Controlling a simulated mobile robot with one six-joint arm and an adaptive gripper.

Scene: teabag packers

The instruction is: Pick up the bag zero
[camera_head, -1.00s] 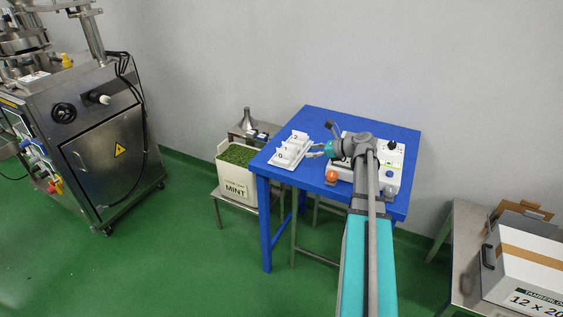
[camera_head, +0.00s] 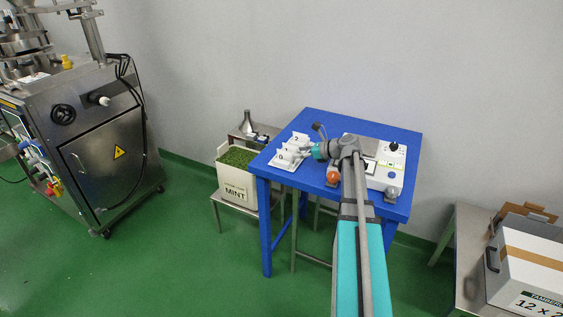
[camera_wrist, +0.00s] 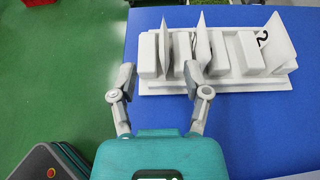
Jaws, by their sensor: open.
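A white rack (camera_head: 289,164) stands on the blue table and holds several thin white bags upright. It also shows in the wrist view (camera_wrist: 240,84). Bag zero seems to be the near bag (camera_head: 283,157), though its mark is small and blurred. In the wrist view it appears to be the leftmost thin bag (camera_wrist: 166,45). My gripper (camera_wrist: 160,76) is open and empty at the rack's near edge. One finger lies left of that bag and the other right of it, close to the middle bag (camera_wrist: 203,40). The bag's lower part is hidden in the rack.
A white machine (camera_head: 385,170) with knobs stands right of the rack on the blue table (camera_head: 350,118). A mint box (camera_head: 232,180) stands left of the table. A steel machine (camera_head: 110,160) is far left, and a carton (camera_head: 530,265) far right. Green floor is open in front.

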